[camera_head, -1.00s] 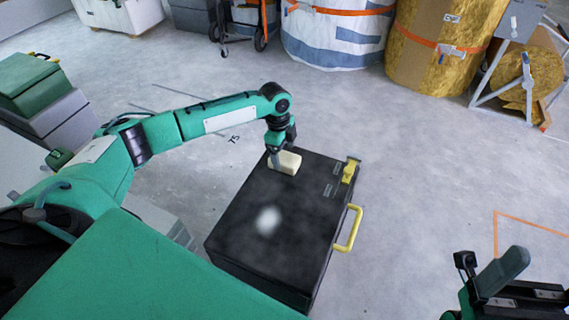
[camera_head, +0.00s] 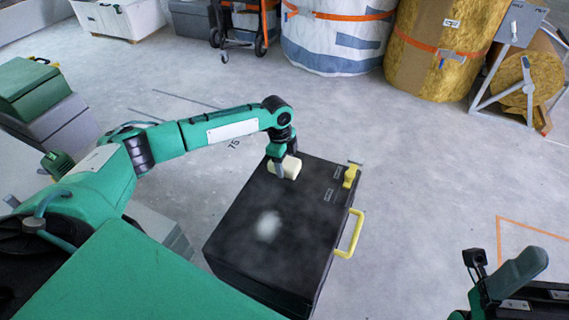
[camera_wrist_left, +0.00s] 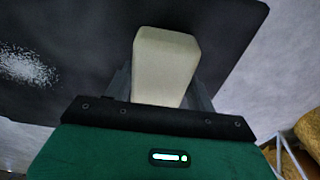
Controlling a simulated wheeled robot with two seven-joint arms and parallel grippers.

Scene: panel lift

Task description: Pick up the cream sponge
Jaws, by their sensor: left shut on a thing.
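The cream sponge (camera_head: 291,165) is a pale block at the far end of the black panel's top. My left gripper (camera_head: 280,172) is shut on it, and its fingers partly hide the sponge in the head view. In the left wrist view the sponge (camera_wrist_left: 165,65) sits between the two fingers (camera_wrist_left: 163,92). I cannot tell for sure whether it is clear of the panel surface. My right gripper (camera_head: 490,285) is at the lower right, far from the sponge; whether it is open or shut does not show clearly.
The black panel box (camera_head: 300,220) has a whitish dusty patch (camera_head: 268,226), a yellow handle (camera_head: 350,234) and a yellow latch (camera_head: 351,176) on its right side. Green and grey cases (camera_head: 45,105) stand at the left. Wrapped rolls (camera_head: 440,45) stand at the back. Floor right of the box is clear.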

